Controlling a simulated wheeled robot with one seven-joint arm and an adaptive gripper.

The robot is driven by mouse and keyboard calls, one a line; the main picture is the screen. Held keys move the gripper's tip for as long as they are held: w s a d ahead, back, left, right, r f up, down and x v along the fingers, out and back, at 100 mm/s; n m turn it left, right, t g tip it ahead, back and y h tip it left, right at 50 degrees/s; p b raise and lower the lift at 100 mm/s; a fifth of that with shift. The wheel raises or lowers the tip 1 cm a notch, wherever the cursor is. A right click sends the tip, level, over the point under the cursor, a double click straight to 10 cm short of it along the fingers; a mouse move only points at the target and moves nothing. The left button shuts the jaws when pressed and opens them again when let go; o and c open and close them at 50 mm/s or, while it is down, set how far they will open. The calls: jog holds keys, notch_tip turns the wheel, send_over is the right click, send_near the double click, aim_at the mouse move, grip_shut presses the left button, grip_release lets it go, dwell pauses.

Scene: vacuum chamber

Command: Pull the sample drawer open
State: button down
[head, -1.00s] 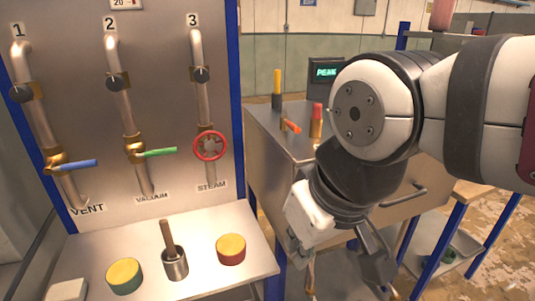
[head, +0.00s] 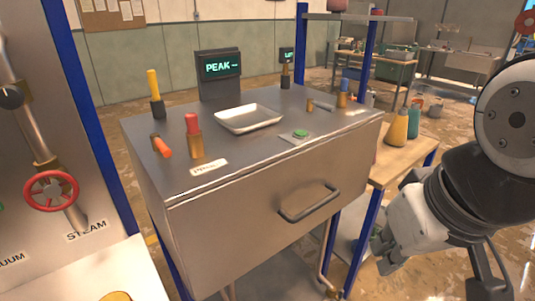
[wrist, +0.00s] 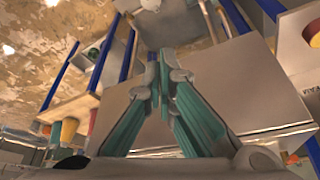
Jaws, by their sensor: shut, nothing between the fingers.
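The sample drawer's metal front (head: 235,245) fills the face of the steel cabinet in the head view, and it looks flush with the cabinet. Its dark bar handle (head: 310,204) is in plain sight, right of the middle. My gripper (head: 379,254) is at the lower right, to the right of the handle and apart from it. In the wrist view my gripper's teal fingers (wrist: 165,80) are together and empty, with the metal cabinet (wrist: 220,85) behind them. I cannot make out the handle there.
A display reading PEAK (head: 221,66), a white tray (head: 248,118) and a green button (head: 301,133) are on the cabinet top. A wooden shelf (head: 400,160) with bottles adjoins on the right. The red-wheel valve panel (head: 80,150) stands left. Space before the handle looks clear.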

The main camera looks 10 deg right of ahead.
jog(key=c, duration=1.6)
grip_release()
jog(key=shift+w, duration=0.15)
jog(key=shift+o, duration=0.2)
jog(key=m+g+y, duration=0.3)
jog(key=g+y, duration=0.1)
jog(key=y, duration=0.9)
send_near(321, 206)
jog(key=s+a+r, duration=0.4)
jog(key=s, duration=0.3)
jog(key=w+d+f+m+t+y+b, duration=0.1)
jog(key=w+d+f+t+y, duration=0.25)
jog(key=d+f, duration=0.35)
jog(key=shift+h, duration=0.25)
jog(key=x, duration=0.4)
jog(key=p+x, duration=0.1)
jog(key=x, duration=0.4)
jog(key=p+x, duration=0.1)
jog(key=x, duration=0.4)
jog(key=shift+w+r, duration=0.25)
jog(key=shift+w, duration=0.15)
grip_shut()
